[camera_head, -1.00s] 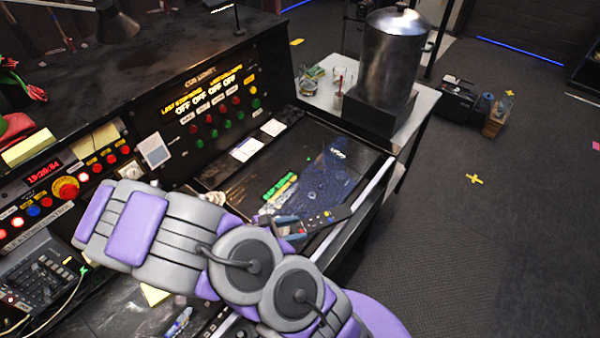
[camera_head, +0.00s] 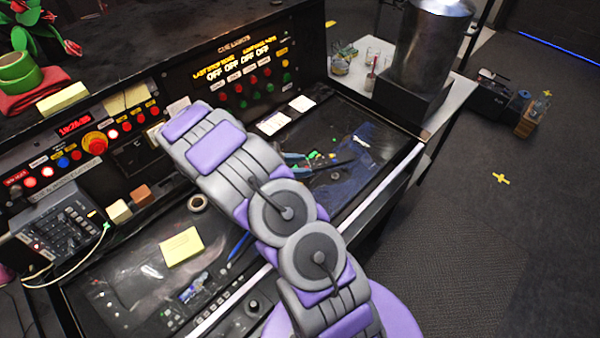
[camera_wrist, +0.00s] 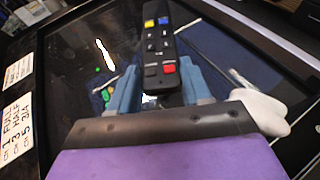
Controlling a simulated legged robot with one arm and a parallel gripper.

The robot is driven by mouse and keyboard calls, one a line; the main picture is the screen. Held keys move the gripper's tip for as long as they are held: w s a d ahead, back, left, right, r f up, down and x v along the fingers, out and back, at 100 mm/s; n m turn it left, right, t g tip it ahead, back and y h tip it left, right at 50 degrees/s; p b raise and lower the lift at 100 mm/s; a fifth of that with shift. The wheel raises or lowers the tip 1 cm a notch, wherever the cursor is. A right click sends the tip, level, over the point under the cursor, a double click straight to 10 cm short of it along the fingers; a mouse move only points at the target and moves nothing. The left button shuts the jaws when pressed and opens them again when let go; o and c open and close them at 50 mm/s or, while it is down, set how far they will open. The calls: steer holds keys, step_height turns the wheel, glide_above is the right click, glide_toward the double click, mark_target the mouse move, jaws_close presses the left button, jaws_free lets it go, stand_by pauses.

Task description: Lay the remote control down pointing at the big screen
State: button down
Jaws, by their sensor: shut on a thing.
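The remote control (camera_wrist: 160,45) is black with blue, yellow, red and grey buttons. In the wrist view it stands between the two blue fingers of my gripper (camera_wrist: 158,78), which is shut on it near its red-button end. In the head view the remote (camera_head: 332,165) shows as a thin dark bar over the right desk bay, and my gripper (camera_head: 296,158) is partly hidden behind my arm. Whether the remote touches the surface beneath, I cannot tell. I cannot make out a big screen for certain in either view.
A dark blue cloth (camera_head: 350,185) lies in the right desk bay. A cue-light panel (camera_head: 245,75) stands behind it. A metal urn (camera_head: 430,50) is on the side table. A tape roll (camera_head: 198,202) and yellow notes (camera_head: 181,246) lie on the left desk.

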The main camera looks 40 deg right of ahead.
step_height(320, 180, down, 4)
steer(key=shift+a+r+b, duration=0.15)
steer(key=shift+b, duration=0.5)
steer(key=shift+d, duration=0.5)
steer(key=c, duration=0.7)
jaws_free()
steer(key=shift+d, duration=0.15)
steer(key=shift+c, duration=0.2)
steer(key=shift+o, duration=1.3)
steer(key=shift+a, duration=0.35)
steer(key=p+v, duration=0.3)
steer(key=v, duration=0.9)
steer(key=shift+s+r, duration=0.1)
steer(key=shift+r, duration=0.2)
steer(key=s+a+r+m+y, duration=0.3)
steer(key=s+r+m+y, duration=0.4)
steer(key=s+r, duration=0.65)
steer(key=s+a+r+m+t+y, duration=0.1)
steer(key=s+a+r+m+y, duration=0.2)
steer(key=s+a, duration=0.3)
steer(key=s+a+r+m+t+y, duration=0.2)
steer(key=s+a, duration=0.5)
steer(key=s, duration=0.4)
steer(key=shift+s+a+r+m+t+y, duration=0.2)
steer(key=shift+r+m+t+y, duration=0.15)
steer(key=shift+r+m, duration=0.3)
